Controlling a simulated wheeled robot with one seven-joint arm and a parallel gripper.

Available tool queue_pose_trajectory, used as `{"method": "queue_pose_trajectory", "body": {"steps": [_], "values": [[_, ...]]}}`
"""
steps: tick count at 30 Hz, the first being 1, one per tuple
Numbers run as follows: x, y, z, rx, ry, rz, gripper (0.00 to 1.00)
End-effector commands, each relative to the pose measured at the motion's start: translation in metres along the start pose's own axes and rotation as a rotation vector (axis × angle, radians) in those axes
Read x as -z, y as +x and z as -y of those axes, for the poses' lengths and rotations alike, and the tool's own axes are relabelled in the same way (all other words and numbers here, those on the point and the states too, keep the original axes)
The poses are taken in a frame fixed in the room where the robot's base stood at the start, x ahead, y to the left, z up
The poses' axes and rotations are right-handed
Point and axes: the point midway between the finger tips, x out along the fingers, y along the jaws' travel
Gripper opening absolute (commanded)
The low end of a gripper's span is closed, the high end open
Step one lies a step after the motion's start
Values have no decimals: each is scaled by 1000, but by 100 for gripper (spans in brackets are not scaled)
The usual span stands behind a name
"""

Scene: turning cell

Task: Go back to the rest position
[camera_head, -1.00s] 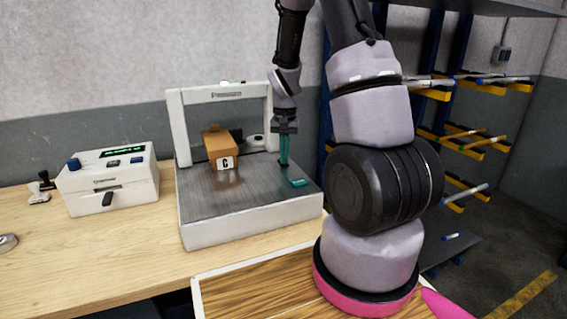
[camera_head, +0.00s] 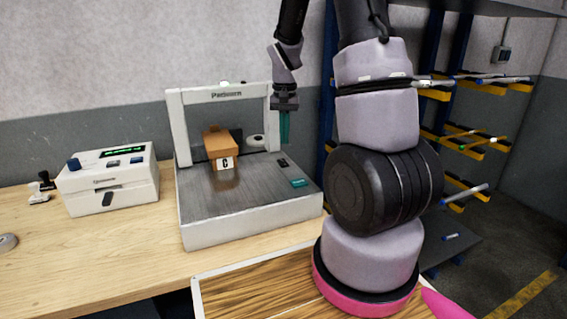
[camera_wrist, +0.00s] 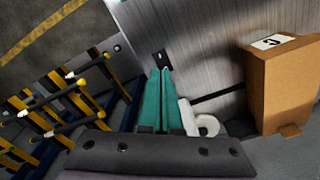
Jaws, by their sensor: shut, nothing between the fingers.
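My gripper (camera_head: 285,126) hangs in the air above the right side of the grey machine bed, with its green fingers pointing down. In the wrist view the two green fingers (camera_wrist: 157,98) lie together with nothing between them. A brown cardboard box (camera_head: 220,143) with a white label marked with a dark character sits on the bed, left of my gripper and apart from it. The box also shows at the right of the wrist view (camera_wrist: 285,85).
The white-framed machine (camera_head: 250,212) stands on a wooden bench (camera_head: 90,255). A teal button (camera_head: 299,183) and a dark slot are on its bed. A white control box (camera_head: 108,185) stands left. A rack (camera_head: 465,145) with yellow arms and bars stands right.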

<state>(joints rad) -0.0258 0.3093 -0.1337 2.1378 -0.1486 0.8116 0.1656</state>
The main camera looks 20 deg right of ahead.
Motion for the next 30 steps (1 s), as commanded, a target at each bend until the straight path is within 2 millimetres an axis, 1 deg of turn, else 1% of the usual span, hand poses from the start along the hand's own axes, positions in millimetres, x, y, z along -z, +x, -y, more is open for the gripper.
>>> {"method": "queue_pose_trajectory", "body": {"steps": [11, 14, 17, 20, 21, 24, 26, 27, 30], "values": [[0, 0, 0, 0, 0, 0, 0], [-2, -6, 1, 9, -1, -8, 0], [-10, -27, 2, 37, -6, -33, 0], [-25, -61, 3, 85, -17, -77, 0], [-32, -77, 3, 109, -22, -99, 0], [-56, -113, 1, 165, -40, -154, 0], [-70, -132, -1, 197, -50, -186, 0], [-81, -144, -2, 218, -57, -207, 0], [-107, -171, -7, 268, -78, -265, 0]]}}
